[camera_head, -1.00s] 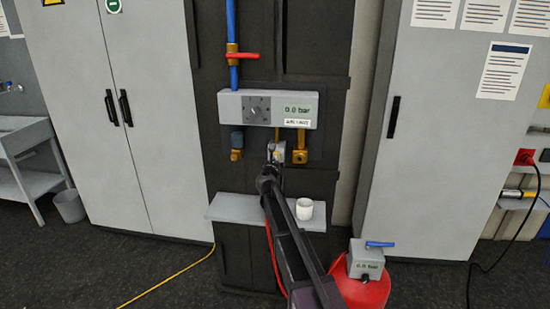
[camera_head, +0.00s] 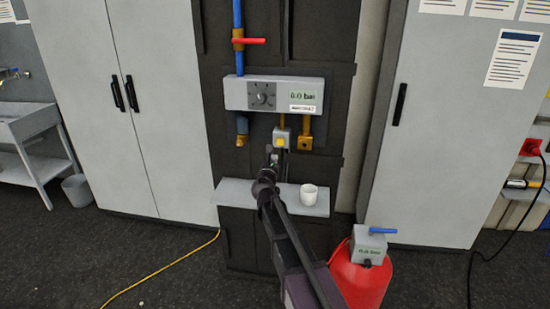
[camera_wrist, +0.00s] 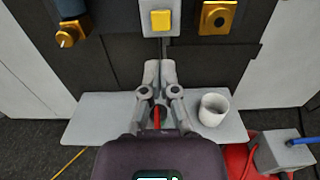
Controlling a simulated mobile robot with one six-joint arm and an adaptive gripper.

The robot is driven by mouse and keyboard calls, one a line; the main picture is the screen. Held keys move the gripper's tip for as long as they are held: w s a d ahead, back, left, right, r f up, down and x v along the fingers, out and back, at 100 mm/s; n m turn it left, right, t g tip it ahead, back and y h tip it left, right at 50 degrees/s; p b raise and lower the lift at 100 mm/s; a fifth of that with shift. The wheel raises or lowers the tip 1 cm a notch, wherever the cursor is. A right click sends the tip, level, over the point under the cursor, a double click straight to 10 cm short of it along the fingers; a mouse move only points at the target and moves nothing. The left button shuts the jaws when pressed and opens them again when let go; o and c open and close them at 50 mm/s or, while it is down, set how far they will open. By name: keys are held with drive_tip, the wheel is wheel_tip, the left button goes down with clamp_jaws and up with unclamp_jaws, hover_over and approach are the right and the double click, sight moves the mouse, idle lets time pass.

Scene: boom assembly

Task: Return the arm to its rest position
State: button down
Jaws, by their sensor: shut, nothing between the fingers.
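My gripper (camera_wrist: 160,75) is shut and empty in the wrist view, its fingertips together in front of the dark panel. It is above the grey shelf (camera_wrist: 85,112) and below a grey box with a yellow button (camera_wrist: 160,20). In the head view my arm reaches up from the bottom, and the gripper (camera_head: 272,150) shows small just under the box with the yellow button (camera_head: 281,139). I cannot tell how far the fingertips are from the panel.
A white cup (camera_head: 308,194) stands on the shelf (camera_head: 236,190), right of my gripper. A red tank (camera_head: 362,277) with a blue-handled valve stands on the floor at right. Brass fittings (camera_head: 305,135) and a gauge unit reading 0.0 bar (camera_head: 272,94) are on the panel above.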

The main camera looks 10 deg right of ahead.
idle(0.3)
drive_tip(key=s+d+f+m+g+h, duration=0.1)
drive_tip(key=s+d+f+m+g, duration=0.4)
drive_tip(key=s+m, duration=0.4)
drive_tip(key=s+d+f+m+g+h, duration=0.1)
drive_tip(key=s+d+f+m+g, duration=0.5)
drive_tip(key=m, duration=0.5)
drive_tip(key=s+a+f+m+g+y, duration=0.2)
drive_tip(key=s+m, duration=0.2)
drive_tip(key=s, duration=0.2)
drive_tip(key=s+a+f+m+g+y+p, duration=0.1)
drive_tip(key=s+a+f+m+g+y, duration=0.1)
drive_tip(key=s, duration=0.5)
drive_tip(key=s+a+f+m+g+y, duration=0.2)
drive_tip(key=s+a+m+y, duration=0.1)
drive_tip(key=s+m, duration=0.3)
drive_tip(key=shift+s+y+p, duration=0.3)
drive_tip(key=shift+s+p, duration=0.05)
drive_tip(key=shift+s, duration=0.1)
